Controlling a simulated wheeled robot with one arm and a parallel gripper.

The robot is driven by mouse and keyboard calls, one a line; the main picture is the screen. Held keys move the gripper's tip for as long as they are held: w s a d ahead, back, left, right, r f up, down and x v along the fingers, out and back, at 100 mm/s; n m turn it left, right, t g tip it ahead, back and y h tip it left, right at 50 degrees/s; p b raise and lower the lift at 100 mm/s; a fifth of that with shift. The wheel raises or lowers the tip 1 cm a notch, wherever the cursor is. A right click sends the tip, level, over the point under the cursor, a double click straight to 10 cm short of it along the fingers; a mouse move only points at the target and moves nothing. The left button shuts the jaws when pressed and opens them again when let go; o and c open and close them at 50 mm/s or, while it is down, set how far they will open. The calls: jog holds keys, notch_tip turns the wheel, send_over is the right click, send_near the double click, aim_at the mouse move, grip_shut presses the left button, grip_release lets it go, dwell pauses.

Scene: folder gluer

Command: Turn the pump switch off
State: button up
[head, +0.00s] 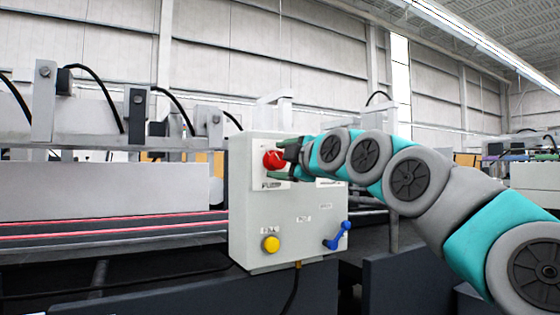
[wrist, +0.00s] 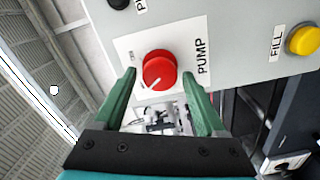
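The pump switch is a round red knob (wrist: 158,70) on a white plate lettered PUMP. It sits on the grey control box (head: 285,215), at the upper left of its front in the head view (head: 274,159). A white mark on the knob points to the lower left in the wrist view. My gripper (wrist: 159,75) is open, with one green finger on each side of the knob near its rim. In the head view my gripper (head: 284,160) is right at the knob and partly covers it. I cannot tell whether the fingers touch the knob.
A yellow FILL button (head: 271,244) and a blue lever (head: 338,236) are lower on the box. A black knob (wrist: 118,3) shows at the wrist view's top edge. The machine's rail with red lines (head: 130,230) runs left of the box.

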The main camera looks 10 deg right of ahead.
jog(key=shift+o, duration=0.3)
jog(key=v, duration=0.7)
jog(key=shift+s+d+b, duration=0.15)
jog(key=shift+s+b, duration=0.2)
jog(key=shift+b, duration=0.1)
jog(key=s+a+f+m+g+h, duration=0.1)
jog(key=s+a+f+m+g, duration=0.15)
jog(key=f, duration=0.75)
jog(key=s+a+f+m+g+h, duration=0.1)
jog(key=s+a+f+m+g, duration=0.2)
jog(key=f, duration=0.8)
jog(key=s+a+f+m+g+h, duration=0.1)
jog(key=s+a+f+g, duration=0.3)
jog(key=f, duration=0.6)
jog(key=s+d+f+m+g+h, duration=0.1)
jog(key=s+d+f+m+g, duration=0.1)
jog(key=s+f, duration=0.6)
jog(key=s+d+f+m+g, duration=0.3)
jog(key=s+f+m+g, duration=0.1)
jog(key=s+f, duration=0.4)
jog(key=s+d+f+m+g+h, duration=0.1)
jog(key=s+d+f+m+g, duration=0.1)
jog(key=s+f+m, duration=0.3)
jog(key=s+f+g, duration=0.1)
jog(key=s+f, duration=0.2)
jog(key=s, duration=0.2)
jog(key=shift+s+d+f+h, duration=0.2)
jog(key=shift+s+f+h, duration=0.05)
jog(key=shift+s+h, duration=0.05)
